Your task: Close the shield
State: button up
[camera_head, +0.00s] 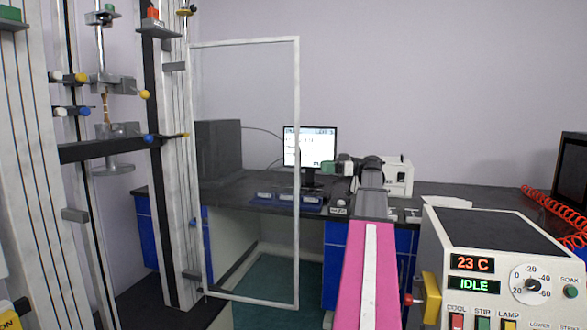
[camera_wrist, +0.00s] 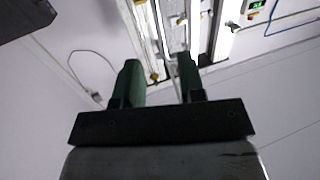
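The shield (camera_head: 297,230) is a clear panel in a thin white frame. It is hinged at the testing machine's right column (camera_head: 180,230) and stands swung out to the right, open. My gripper (camera_head: 332,167) is to the right of the shield's free upright edge in the head view; I cannot tell whether it touches it. In the wrist view my gripper (camera_wrist: 160,78) has its two green fingers spread apart, with the machine's pale columns beyond. No object is clearly held between them.
A dark bench (camera_head: 270,203) with a monitor (camera_head: 310,147) and a white instrument (camera_head: 398,177) stands behind. A control box (camera_head: 500,228) reading 23 C and IDLE is at the lower right. The machine's crosshead (camera_head: 105,149) and several coloured knobs are at the left.

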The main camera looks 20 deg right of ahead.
jog(key=x, duration=1)
jog(key=shift+s, duration=0.1)
grip_shut()
